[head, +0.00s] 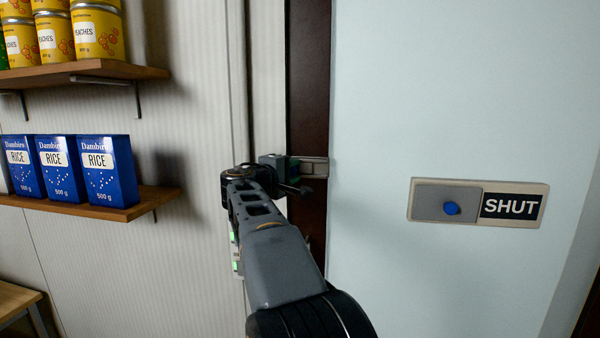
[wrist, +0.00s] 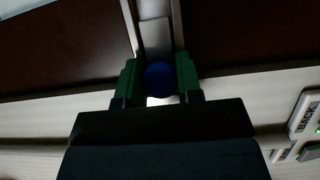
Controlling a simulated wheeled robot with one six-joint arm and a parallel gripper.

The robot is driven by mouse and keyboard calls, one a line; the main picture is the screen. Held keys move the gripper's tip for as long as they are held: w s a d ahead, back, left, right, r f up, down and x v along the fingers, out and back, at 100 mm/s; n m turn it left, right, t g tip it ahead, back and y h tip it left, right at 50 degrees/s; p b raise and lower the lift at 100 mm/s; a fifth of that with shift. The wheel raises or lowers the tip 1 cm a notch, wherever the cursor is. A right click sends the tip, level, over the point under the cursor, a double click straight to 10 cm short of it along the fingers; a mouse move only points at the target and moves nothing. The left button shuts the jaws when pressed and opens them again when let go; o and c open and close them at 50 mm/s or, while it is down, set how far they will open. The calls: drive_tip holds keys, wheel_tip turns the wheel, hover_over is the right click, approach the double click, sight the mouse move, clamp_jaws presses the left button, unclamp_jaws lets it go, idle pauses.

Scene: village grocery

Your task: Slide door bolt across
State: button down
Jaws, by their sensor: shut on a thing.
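My gripper (head: 287,172) is at the dark door frame, left of the pale door (head: 380,100). In the wrist view my gripper's green fingers (wrist: 160,88) are shut on a round blue knob (wrist: 160,76), one finger on each side. The grey metal bolt bar (wrist: 155,38) runs from the knob up the picture across the dark frame. In the head view part of the bolt's metal (head: 315,167) shows just right of the fingers, reaching the door's edge. My gripper and arm hide the rest of the bolt there.
The door bears a sign plate reading SHUT (head: 511,206) with its own blue knob (head: 452,208). At left, shelves hold blue rice boxes (head: 107,170) and yellow peach tins (head: 97,35). A switch panel (wrist: 307,115) is on the wall, partly behind my arm in the head view.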

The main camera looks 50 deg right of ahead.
drive_tip(key=shift+w+a, duration=0.45)
drive_tip(key=shift+w, duration=0.25)
drive_tip(key=c, duration=1.2)
unclamp_jaws()
drive_tip(key=shift+w, duration=0.1)
drive_tip(key=shift+o, duration=0.9)
drive_tip(key=shift+w+a, duration=0.1)
drive_tip(key=shift+a, duration=0.05)
drive_tip(key=shift+o, duration=1.2)
drive_tip(key=s+a+b, duration=0.2)
drive_tip(key=a+b, duration=0.2)
drive_tip(key=a, duration=0.9)
drive_tip(key=shift+s+a, duration=0.2)
drive_tip(key=shift+s, duration=0.05)
